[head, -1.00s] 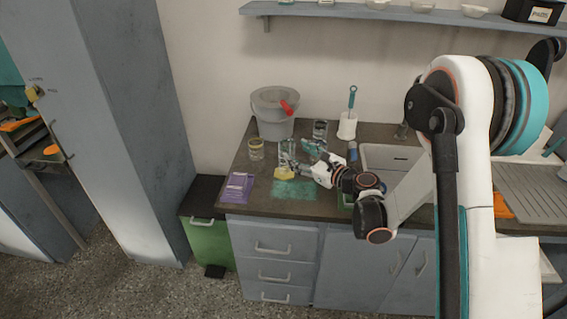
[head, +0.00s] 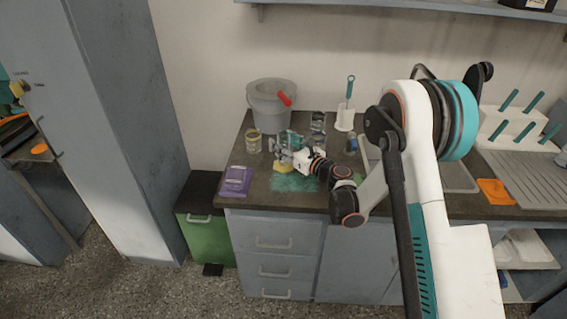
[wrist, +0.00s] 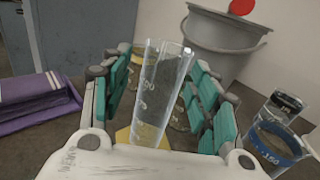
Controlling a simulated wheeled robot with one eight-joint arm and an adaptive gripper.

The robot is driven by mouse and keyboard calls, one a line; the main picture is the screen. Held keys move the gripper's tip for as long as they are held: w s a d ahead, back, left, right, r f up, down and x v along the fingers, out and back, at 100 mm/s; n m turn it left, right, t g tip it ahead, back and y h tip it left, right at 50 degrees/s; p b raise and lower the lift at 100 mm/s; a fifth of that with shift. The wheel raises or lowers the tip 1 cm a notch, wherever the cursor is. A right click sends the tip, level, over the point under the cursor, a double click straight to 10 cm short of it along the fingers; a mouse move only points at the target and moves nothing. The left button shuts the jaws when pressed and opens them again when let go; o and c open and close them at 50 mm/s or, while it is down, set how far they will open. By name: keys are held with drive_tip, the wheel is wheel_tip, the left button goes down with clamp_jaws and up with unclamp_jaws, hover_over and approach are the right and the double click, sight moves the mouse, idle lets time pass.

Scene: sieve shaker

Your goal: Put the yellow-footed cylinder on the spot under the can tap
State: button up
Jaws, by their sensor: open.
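The yellow-footed cylinder is a clear, graduated glass on a yellow foot. In the wrist view the cylinder (wrist: 160,85) stands between my gripper's teal-padded fingers, its foot partly hidden below. In the head view its yellow foot (head: 281,168) shows on the dark counter at the edge of a teal mat (head: 294,184); my fingers hide most of the glass. My gripper (head: 289,146) is open around the cylinder; in the wrist view gaps show between the pads (wrist: 162,95) and the glass. I cannot make out the can tap or the spot under it.
A grey bucket (head: 268,108) with a red part stands behind. A jar (head: 253,143) and purple packet (head: 236,180) are to the left. A glass with a dark label (head: 318,122) and a blue-marked glass (head: 350,145) stand to the right. A white brush holder (head: 345,118) is at the back.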

drive_tip(key=shift+w+a, duration=0.15)
clamp_jaws()
drive_tip(key=shift+r, duration=0.1)
drive_tip(key=shift+r, duration=0.1)
